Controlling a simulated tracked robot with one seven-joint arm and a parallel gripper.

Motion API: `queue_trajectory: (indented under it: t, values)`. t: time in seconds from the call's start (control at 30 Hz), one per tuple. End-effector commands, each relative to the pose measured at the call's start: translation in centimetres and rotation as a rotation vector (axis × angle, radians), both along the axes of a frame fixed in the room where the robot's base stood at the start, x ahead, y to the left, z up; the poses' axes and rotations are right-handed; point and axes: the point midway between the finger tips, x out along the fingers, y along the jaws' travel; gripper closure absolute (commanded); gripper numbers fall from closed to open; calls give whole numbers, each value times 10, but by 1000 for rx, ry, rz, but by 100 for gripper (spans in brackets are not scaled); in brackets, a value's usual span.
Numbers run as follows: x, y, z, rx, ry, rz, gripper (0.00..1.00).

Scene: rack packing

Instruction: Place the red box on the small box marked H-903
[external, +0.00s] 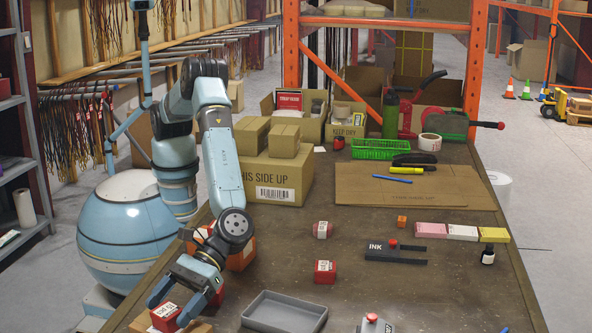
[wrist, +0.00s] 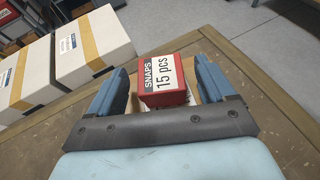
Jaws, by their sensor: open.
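The red box (wrist: 164,80), labelled "SNAPS 15 pcs", sits between the two fingers of my gripper (wrist: 162,72) in the wrist view. The fingers are open, with a narrow gap showing beside the box. In the external view the red box (external: 165,317) is at the bottom left, with my gripper (external: 174,302) low over it. A brown cardboard box (external: 197,327) lies under or beside it, partly hidden and cut by the frame edge. Several small brown boxes are in view, including two (external: 252,135) (external: 284,140) on the large box; I cannot read H-903 on any.
A large box (external: 285,180) marked THIS SIDE UP stands behind my gripper. A grey tray (external: 262,322) lies to its right. Another red box (external: 325,271) and an INK stand (external: 395,254) are further right. White boxes (wrist: 80,45) show in the wrist view.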

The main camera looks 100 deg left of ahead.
Motion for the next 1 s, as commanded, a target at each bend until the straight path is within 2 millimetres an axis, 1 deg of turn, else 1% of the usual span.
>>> queue_trajectory:
  t: [0.03,0.3,0.5,0.7,0.9,1.0]
  values:
    - [5,7,4,-1,0,3,17]
    - [23,52,24,0,0,3,17]
    - [33,79,35,0,0,1,17]
    - [38,92,41,0,0,1,17]
    - [38,94,42,1,-1,0,17]
    - [41,100,49,1,-22,-5,17]
